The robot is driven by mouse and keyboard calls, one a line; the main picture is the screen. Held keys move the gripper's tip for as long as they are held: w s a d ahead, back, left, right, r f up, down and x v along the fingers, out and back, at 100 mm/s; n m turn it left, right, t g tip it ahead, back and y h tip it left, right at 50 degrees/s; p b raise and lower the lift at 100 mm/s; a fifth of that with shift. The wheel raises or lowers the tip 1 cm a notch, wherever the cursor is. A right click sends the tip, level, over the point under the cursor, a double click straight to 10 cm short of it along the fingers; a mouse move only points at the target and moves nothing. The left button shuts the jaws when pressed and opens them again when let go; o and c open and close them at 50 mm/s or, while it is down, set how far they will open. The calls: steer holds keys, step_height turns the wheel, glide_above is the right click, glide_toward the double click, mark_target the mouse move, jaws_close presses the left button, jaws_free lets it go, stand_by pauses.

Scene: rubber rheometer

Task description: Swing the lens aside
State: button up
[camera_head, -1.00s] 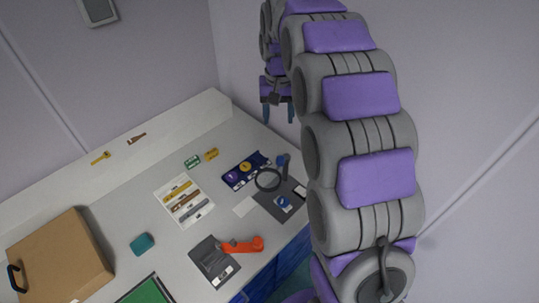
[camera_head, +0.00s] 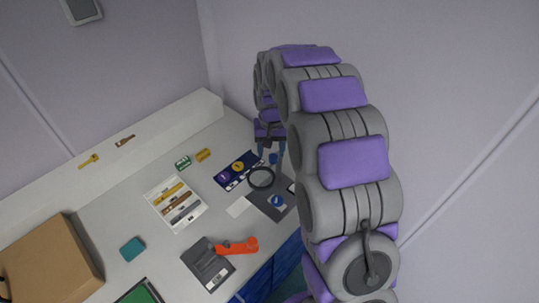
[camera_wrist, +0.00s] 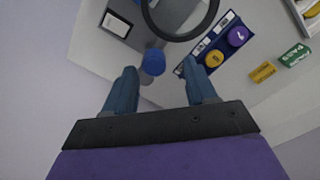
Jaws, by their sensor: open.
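The lens is a dark round ring (camera_head: 261,178) above the bench, beside a dark grey mat (camera_head: 268,207). In the wrist view its ring (camera_wrist: 180,36) crosses the top edge. A blue knob (camera_wrist: 153,62) shows just below the ring, and the same knob (camera_head: 273,158) shows in the head view. My gripper (camera_wrist: 158,78) is open, with its two blue fingers apart on either side of the knob in the picture. In the head view my gripper (camera_head: 271,155) hangs over the lens's far end. I cannot tell whether a finger touches the knob.
A navy tray (camera_head: 228,182) with purple and yellow discs lies left of the lens. A white tray of tools (camera_head: 158,190), an orange-handled device (camera_head: 236,247), a teal block (camera_head: 132,249) and a cardboard box (camera_head: 48,262) are on the bench. A wall stands behind.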

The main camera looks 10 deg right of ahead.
steer(key=shift+d+f, duration=0.9)
steer(key=shift+f, duration=0.05)
steer(key=shift+a, duration=1.05)
steer(key=shift+c, duration=1.3)
steer(key=shift+d, duration=0.6)
steer(key=c, duration=0.4)
steer(key=shift+a, duration=0.1)
jaws_close()
